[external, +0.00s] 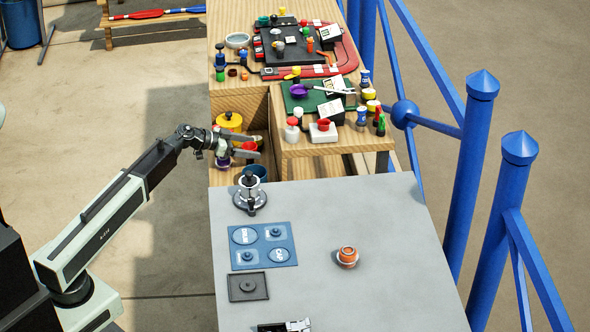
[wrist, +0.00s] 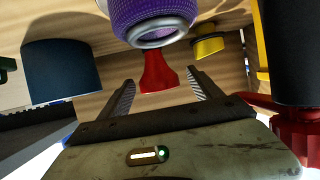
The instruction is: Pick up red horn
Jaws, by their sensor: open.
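A red flared piece, which looks like the red horn (wrist: 157,73), shows in the wrist view just beyond and between my fingertips, under a purple round object (wrist: 155,18) that hides its far end. In the external view a red round shape (external: 249,146) shows at my fingers, probably the same horn. My gripper (external: 257,146) is open over the recessed wooden bay; in the wrist view its two fingers (wrist: 160,78) stand apart, with no visible contact on the red piece.
A dark blue cup (wrist: 62,72) stands left in the wrist view, and a yellow item (wrist: 208,42) right. A yellow pot (external: 229,121) lies beside my gripper. A grey table (external: 400,240) and a cluttered wooden bench (external: 300,165) flank the bay.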

